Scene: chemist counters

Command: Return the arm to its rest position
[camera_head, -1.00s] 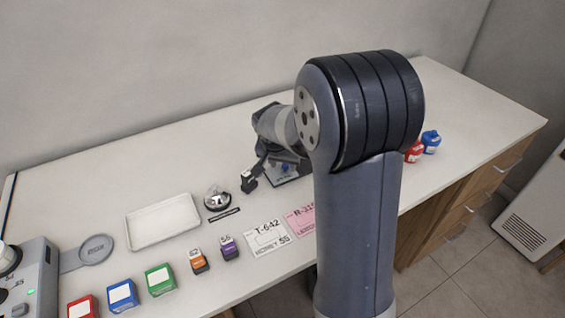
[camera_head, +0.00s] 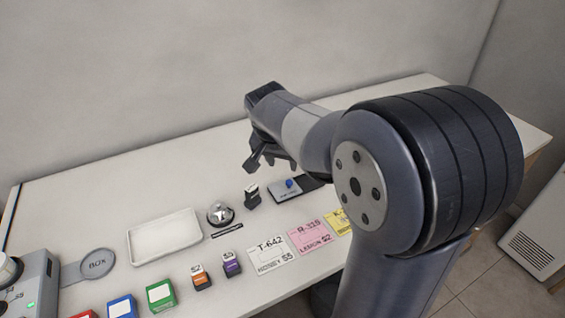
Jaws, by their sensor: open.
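My gripper (camera_head: 268,161) is above the counter (camera_head: 90,189), near its back half, at the end of my bent arm. Its fingers are spread and point down, with nothing seen between them. A small black block (camera_head: 251,195) stands on the counter below the gripper, apart from it. My large upper arm joint fills the right of the picture and hides the right part of the counter.
A white tray (camera_head: 133,257), a silver bell (camera_head: 220,213) and a dark pad with a blue knob (camera_head: 290,184) are on the counter. Pink (camera_head: 309,237) and white (camera_head: 270,255) cards and several small coloured boxes line the front. The back left is clear.

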